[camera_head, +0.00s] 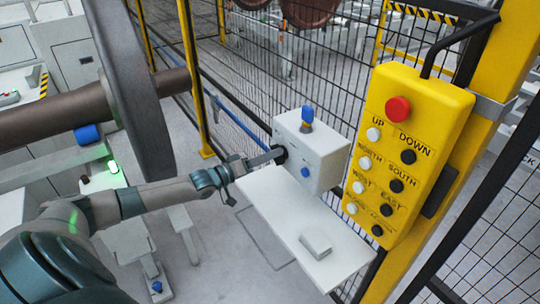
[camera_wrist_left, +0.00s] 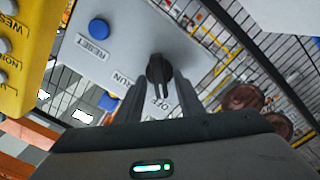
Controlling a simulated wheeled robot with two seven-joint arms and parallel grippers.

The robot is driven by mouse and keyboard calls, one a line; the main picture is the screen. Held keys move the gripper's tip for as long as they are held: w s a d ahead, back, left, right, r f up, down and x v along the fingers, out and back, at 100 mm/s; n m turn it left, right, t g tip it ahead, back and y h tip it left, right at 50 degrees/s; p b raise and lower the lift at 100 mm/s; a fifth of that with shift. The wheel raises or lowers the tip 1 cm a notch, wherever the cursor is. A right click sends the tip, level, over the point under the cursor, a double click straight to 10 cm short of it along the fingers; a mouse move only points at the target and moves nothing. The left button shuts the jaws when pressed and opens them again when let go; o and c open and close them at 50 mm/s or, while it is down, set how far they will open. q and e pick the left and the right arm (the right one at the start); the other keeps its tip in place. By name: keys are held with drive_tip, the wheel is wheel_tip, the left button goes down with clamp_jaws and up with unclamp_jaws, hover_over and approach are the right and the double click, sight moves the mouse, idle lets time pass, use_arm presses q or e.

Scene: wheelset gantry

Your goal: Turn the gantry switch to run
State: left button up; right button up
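The switch box (camera_head: 318,150) is a light grey box on the fence side of a white shelf. Its black rotary switch knob (camera_head: 281,157) is on the face towards my left arm. In the left wrist view the black knob (camera_wrist_left: 158,68) sits between the labels RUN and OFF, with its grip lying towards OFF. My left gripper (camera_head: 274,156) is at the knob. In the wrist view its two fingers (camera_wrist_left: 160,82) are apart, one on each side of the knob; I cannot tell whether they touch it. My right gripper is not in view.
A blue RESET button (camera_wrist_left: 99,28) is on the same face. A yellow pendant panel (camera_head: 418,145) with a red button and several black and white buttons stands to the right. The white shelf (camera_head: 290,225) lies below, with a small grey block (camera_head: 316,245). A wheelset (camera_head: 130,90) stands left.

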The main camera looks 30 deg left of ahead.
use_arm(q)
clamp_jaws()
drive_tip(key=shift+m, duration=0.4)
drive_tip(key=m+b, duration=0.1)
drive_tip(key=m, duration=0.4)
drive_tip(key=m+b, duration=0.1)
drive_tip(key=m, duration=0.5)
drive_tip(key=m+b, duration=0.1)
drive_tip(key=m, duration=0.5)
drive_tip(key=shift+s+d+b, duration=0.2)
drive_tip(key=shift+d+b, duration=0.1)
drive_tip(key=shift+d, duration=0.1)
